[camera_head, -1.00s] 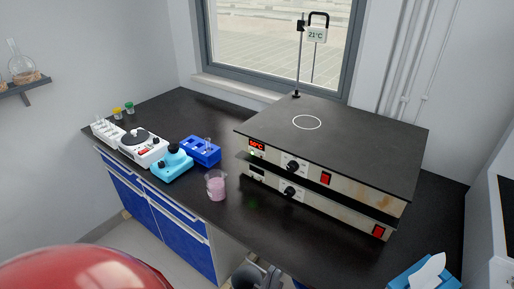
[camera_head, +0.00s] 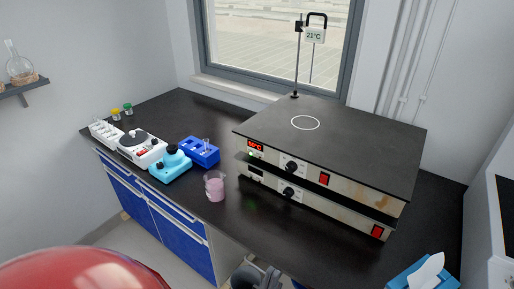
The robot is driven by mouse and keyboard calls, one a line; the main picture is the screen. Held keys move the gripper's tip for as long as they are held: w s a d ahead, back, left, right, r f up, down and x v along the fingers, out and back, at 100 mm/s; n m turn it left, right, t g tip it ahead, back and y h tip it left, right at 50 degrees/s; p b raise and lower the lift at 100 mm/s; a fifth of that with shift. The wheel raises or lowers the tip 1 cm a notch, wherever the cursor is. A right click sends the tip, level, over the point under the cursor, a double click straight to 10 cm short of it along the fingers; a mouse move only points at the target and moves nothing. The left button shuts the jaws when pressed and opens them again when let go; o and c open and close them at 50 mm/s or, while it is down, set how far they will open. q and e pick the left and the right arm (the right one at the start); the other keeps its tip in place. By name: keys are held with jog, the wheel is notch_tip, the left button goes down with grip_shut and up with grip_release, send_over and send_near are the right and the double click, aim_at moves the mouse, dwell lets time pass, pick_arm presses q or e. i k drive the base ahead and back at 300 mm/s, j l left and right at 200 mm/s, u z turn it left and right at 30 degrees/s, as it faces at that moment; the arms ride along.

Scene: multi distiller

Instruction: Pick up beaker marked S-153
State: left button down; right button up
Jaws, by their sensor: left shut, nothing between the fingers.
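A glass beaker (camera_head: 214,187) with pink liquid stands upright on the black bench top, near its front edge and left of the hot-plate unit. Any marking on it, such as S-153, is too small to read. My left gripper (camera_head: 270,277) shows only in part at the bottom edge of the view, in front of the bench. It is shut and empty, below and apart from the beaker. My right gripper is not in view.
A large two-tier hot-plate unit (camera_head: 345,140) fills the right of the bench. A blue rack (camera_head: 202,153), a light-blue device (camera_head: 170,165) and a white device (camera_head: 140,149) stand left of the beaker. A tissue box (camera_head: 412,277) is at lower right. The bench between beaker and tissue box is clear.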

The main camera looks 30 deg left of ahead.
aim_at(215, 187)
jog(key=u, duration=1.35)
